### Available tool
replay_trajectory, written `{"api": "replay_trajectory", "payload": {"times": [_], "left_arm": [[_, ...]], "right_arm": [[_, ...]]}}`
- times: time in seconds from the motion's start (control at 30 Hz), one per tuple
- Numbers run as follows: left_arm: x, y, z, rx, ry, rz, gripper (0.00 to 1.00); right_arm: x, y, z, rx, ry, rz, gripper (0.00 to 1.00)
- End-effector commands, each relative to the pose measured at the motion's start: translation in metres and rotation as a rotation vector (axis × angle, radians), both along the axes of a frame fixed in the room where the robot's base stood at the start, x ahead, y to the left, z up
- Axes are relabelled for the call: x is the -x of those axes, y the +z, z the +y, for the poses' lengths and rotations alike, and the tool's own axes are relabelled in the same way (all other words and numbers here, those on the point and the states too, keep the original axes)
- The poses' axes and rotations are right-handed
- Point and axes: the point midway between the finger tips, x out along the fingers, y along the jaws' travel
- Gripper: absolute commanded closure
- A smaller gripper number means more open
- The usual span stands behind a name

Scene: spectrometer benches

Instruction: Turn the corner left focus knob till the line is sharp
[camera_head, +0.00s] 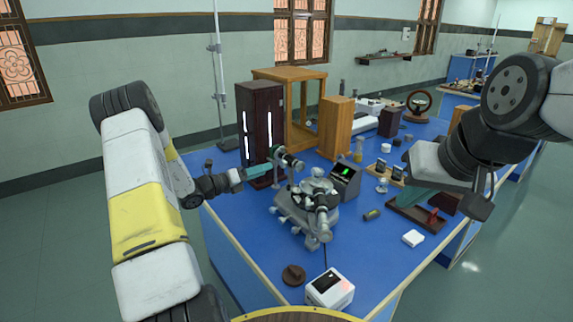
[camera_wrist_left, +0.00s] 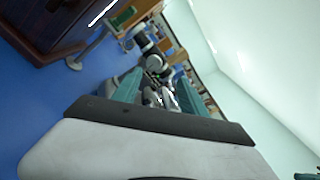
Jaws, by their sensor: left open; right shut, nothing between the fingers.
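The grey metal spectrometer (camera_head: 308,205) stands on the blue bench, its tubes reaching up-left and toward the front. A dark box with a small green mark on its screen (camera_head: 346,170) stands just behind it; I cannot tell how sharp the mark is. My left gripper (camera_head: 262,171) is open beside the spectrometer's rear-left tube (camera_head: 286,158). In the left wrist view its teal fingers (camera_wrist_left: 157,92) are apart, with the spectrometer (camera_wrist_left: 152,62) seen beyond and between them. I cannot make out the focus knob or any contact. My right gripper (camera_head: 424,193) is shut and empty over the bench's right side.
A dark tall cabinet (camera_head: 262,125) stands close behind my left gripper, with wooden boxes behind. A white device (camera_head: 330,289) and a dark round piece (camera_head: 293,275) lie at the front. A brown tray (camera_head: 415,214) lies under my right gripper. The front-right blue surface is mostly clear.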

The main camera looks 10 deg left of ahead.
Motion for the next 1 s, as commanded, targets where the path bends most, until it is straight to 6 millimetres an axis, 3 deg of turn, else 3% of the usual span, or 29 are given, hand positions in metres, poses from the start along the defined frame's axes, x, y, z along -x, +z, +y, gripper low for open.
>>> {"api": "replay_trajectory", "payload": {"times": [0.17, 0.6, 1.0], "left_arm": [[-0.01, -0.009, 0.004, 0.045, 0.035, 0.02, 0.5], [-0.054, -0.008, -0.041, 0.041, 0.033, 0.019, 0.5], [-0.06, -0.008, -0.046, 0.04, 0.034, 0.02, 0.52]], "right_arm": [[0.0, 0.0, 0.0, 0.0, 0.0, 0.0, 1.0], [0.0, 0.0, 0.0, 0.0, 0.0, 0.0, 1.0], [0.0, 0.0, 0.0, 0.0, 0.0, 0.0, 1.0]]}}
